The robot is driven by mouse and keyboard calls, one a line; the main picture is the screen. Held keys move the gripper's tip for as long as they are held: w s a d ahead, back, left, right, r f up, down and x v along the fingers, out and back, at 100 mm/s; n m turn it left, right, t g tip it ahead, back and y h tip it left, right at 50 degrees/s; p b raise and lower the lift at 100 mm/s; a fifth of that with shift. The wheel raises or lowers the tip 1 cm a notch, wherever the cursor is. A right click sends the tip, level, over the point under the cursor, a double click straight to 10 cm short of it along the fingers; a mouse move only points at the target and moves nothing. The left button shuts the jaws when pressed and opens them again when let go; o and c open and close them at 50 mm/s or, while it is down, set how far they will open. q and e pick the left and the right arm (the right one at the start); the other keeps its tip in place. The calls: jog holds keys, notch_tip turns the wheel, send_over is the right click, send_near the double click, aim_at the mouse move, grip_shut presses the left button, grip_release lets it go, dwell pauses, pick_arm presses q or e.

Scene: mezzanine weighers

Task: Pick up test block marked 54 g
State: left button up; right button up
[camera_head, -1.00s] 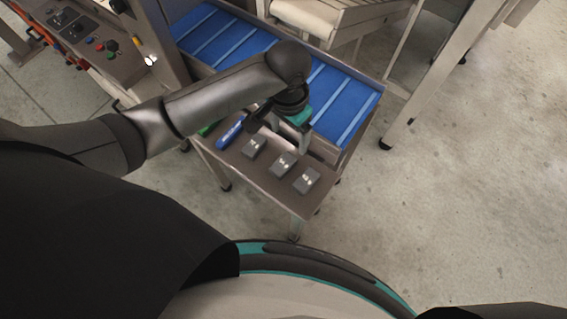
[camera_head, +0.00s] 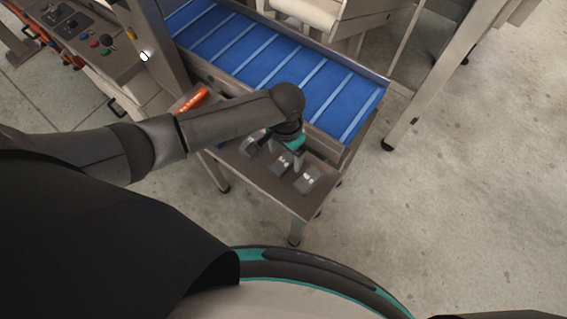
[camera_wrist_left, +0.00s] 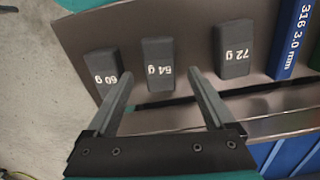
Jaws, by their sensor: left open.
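The test block marked 54 g (camera_wrist_left: 159,66) is a dark grey block with white lettering, in the middle of a row on a steel shelf. It also shows in the head view (camera_head: 278,165), partly covered by my gripper. My left gripper (camera_wrist_left: 161,76) is open and empty, its two fingers pointing at the 54 g block, one toward each side. In the head view the left gripper (camera_head: 297,160) is over the row, behind the middle block. I cannot tell the exact gap between fingertips and block. My right gripper is not in view.
The 60 g block (camera_wrist_left: 103,73) and 72 g block (camera_wrist_left: 235,52) stand either side. A blue bar (camera_wrist_left: 287,38) marked 316 3.0 mm lies beyond the 72 g block. An orange item (camera_head: 192,101) lies at the shelf's far left. A blue belt conveyor (camera_head: 270,70) runs behind.

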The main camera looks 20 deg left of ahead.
aim_at(284, 163)
pick_arm(q)
notch_tip(284, 163, down, 3)
jog(key=shift+r+b, duration=0.2)
jog(key=shift+b, duration=0.1)
grip_shut()
dwell(0.5)
